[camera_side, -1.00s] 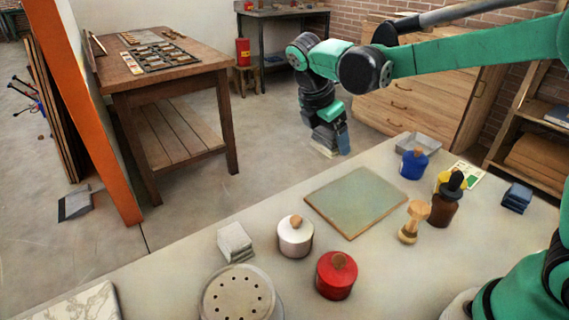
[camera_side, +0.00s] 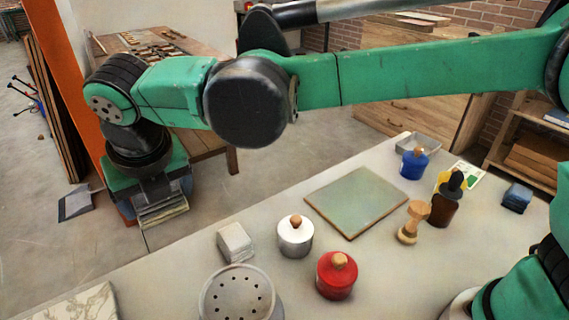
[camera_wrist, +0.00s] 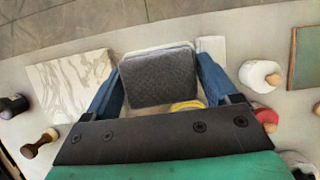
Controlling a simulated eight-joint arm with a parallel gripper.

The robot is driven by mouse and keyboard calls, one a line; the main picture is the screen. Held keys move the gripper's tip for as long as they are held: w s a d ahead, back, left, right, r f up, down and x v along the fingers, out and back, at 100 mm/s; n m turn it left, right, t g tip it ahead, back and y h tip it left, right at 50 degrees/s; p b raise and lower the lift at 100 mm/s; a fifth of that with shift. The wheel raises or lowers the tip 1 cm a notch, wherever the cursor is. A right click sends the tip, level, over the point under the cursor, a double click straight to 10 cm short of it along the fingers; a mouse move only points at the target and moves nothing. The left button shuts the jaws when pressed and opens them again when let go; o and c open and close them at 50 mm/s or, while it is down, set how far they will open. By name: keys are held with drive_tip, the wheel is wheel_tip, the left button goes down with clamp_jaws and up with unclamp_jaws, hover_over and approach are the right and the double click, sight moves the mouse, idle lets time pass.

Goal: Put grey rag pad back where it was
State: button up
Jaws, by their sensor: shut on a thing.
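The grey rag pad (camera_wrist: 158,78) shows in the wrist view as a dark grey, rounded square with a pale edge, held between the two blue fingers of my gripper (camera_wrist: 160,88). In the side view the pad (camera_side: 163,216) shows as layered pale edges below my gripper (camera_side: 155,200), at the left. It is held up in the air and appears over the floor beyond the bench edge in that view. A pale folded block (camera_side: 235,242) lies on the bench; in the wrist view it is partly hidden behind the pad.
The bench holds a round perforated lid (camera_side: 238,297), white pot (camera_side: 295,238), red pot (camera_side: 336,278), green mat (camera_side: 355,202), wooden stamp (camera_side: 412,222), brown bottle (camera_side: 446,205), blue pot (camera_side: 414,164), grey tray (camera_side: 420,146), blue folded pad (camera_side: 517,197) and marble slab (camera_side: 85,305).

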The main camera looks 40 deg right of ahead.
sight(187, 268)
wheel_tip(187, 268, down, 15)
drive_tip(key=shift+r, duration=0.1)
idle(0.4)
drive_tip(key=o, duration=1)
drive_tip(key=shift+o, duration=0.2)
